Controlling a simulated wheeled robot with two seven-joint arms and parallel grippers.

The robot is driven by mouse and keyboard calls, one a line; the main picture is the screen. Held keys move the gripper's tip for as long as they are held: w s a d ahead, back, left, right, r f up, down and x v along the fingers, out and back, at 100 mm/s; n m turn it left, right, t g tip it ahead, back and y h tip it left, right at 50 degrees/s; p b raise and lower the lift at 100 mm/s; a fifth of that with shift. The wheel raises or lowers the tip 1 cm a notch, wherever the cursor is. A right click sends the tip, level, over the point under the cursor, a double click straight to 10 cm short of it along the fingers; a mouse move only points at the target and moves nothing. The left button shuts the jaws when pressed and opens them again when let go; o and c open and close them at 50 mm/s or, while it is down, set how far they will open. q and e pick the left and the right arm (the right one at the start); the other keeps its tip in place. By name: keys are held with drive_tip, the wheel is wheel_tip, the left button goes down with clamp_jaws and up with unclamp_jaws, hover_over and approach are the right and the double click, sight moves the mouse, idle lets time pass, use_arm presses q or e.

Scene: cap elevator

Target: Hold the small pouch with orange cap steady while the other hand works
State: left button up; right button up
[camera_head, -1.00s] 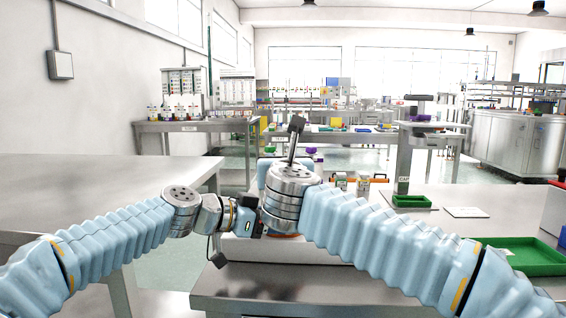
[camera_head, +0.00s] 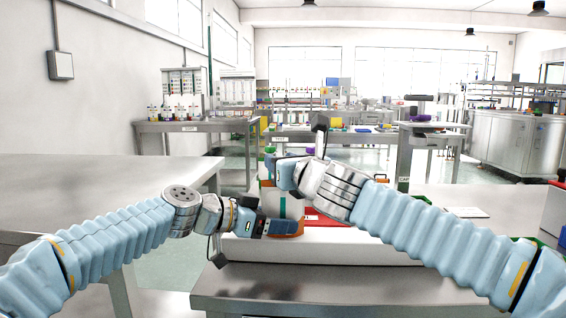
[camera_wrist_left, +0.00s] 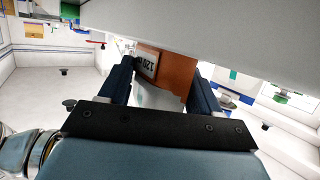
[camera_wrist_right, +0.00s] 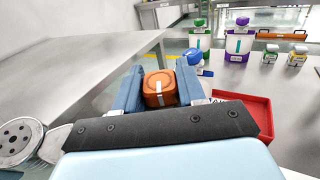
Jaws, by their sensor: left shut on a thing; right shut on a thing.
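The small pouch (camera_head: 291,207) stands upright at the left end of the white-sided station, whitish with an orange lower part. My left gripper (camera_head: 283,228) comes in low from the left and is shut on it. In the left wrist view, the fingers (camera_wrist_left: 160,70) flank the orange part (camera_wrist_left: 170,66), which bears a white label, and whitish film shows below. In the right wrist view, the orange cap (camera_wrist_right: 158,88) sits between the blue fingers of my right gripper (camera_wrist_right: 160,72), shut on it. In the head view my right wrist partly hides the cap and fingertips.
A red tray (camera_wrist_right: 248,108) lies beside the pouch, on the white-sided station (camera_head: 325,246). Purple-capped (camera_wrist_right: 239,42) and green-capped (camera_wrist_right: 198,36) containers and small jars (camera_wrist_right: 297,56) stand beyond on the steel table. The left table (camera_head: 90,185) is bare.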

drive_tip(key=n+g+y, duration=0.1)
drive_tip(key=y, duration=0.1)
drive_tip(key=f+n+g+y, duration=0.1)
drive_tip(key=shift+w+a+n+g+y, duration=0.1)
drive_tip(key=shift+w+n+g+y, duration=0.15)
drive_tip(key=shift+n+g+y, duration=0.05)
drive_tip(key=shift+s+a+r+n+g+y, duration=0.1)
drive_tip(key=shift+n+g+y, duration=0.35)
drive_tip(key=shift+g, duration=0.05)
drive_tip(key=shift+s+r+n+g+y, duration=0.1)
drive_tip(key=shift+n+g+y, duration=0.35)
drive_tip(key=shift+g, duration=0.05)
drive_tip(key=shift+r+n+g+y, duration=0.15)
drive_tip(key=shift+n+g+y, duration=0.55)
drive_tip(key=shift+n+g, duration=0.1)
drive_tip(key=shift+d+g, duration=0.3)
drive_tip(key=o, duration=1)
drive_tip(key=shift+r, duration=0.1)
drive_tip(key=v, duration=1.2)
